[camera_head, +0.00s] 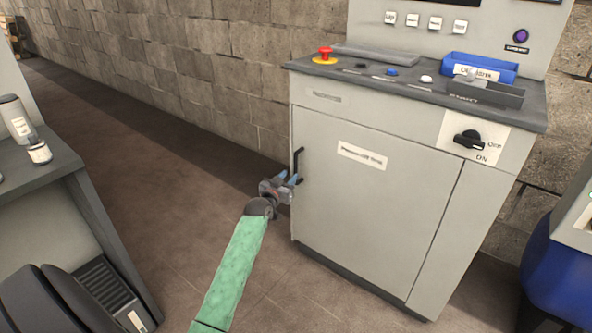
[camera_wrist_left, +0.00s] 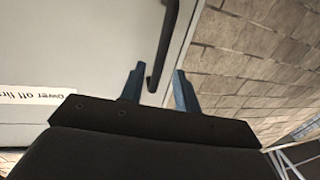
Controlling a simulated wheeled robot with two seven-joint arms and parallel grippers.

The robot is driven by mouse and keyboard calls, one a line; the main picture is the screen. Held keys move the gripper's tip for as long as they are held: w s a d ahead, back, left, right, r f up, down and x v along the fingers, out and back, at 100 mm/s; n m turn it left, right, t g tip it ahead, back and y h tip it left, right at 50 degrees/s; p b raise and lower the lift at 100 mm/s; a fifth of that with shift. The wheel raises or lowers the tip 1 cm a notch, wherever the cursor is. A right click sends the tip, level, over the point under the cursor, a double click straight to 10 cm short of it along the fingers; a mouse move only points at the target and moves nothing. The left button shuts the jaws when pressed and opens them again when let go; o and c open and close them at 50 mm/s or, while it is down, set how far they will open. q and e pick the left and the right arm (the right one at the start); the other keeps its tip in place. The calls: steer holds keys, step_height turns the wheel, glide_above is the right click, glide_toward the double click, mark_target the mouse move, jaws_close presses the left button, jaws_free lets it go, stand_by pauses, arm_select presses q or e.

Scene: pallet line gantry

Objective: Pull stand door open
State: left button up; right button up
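The stand door (camera_head: 370,210) is a light grey panel on the front of the control stand, and it looks closed. It bears a white label. Its black bar handle (camera_head: 297,158) is upright near the door's left edge. My left gripper (camera_head: 294,179), with blue fingers, is at the lower end of the handle. In the left wrist view the gripper (camera_wrist_left: 159,88) is open, and the handle (camera_wrist_left: 168,40) has its lower end between the two spread fingers. I see gaps beside the handle; contact is not clear. My right gripper is not in view.
The stand top (camera_head: 420,87) holds a red emergency button (camera_head: 325,54), a blue bin (camera_head: 480,66) and a grey tray (camera_head: 485,93). A rotary switch (camera_head: 468,139) is at the upper right front. A bench (camera_head: 40,170) stands at left; floor before the door is clear.

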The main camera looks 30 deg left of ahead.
mark_target(295, 170)
arm_select(q)
steer(key=shift+w+a+b, duration=0.2)
steer(key=shift+w+b, duration=0.05)
steer(key=shift+w, duration=1.35)
steer(key=shift+w+a+b, duration=0.2)
steer(key=shift+w+b, duration=0.05)
steer(key=shift+w, duration=1.3)
steer(key=shift+c, duration=0.2)
jaws_close()
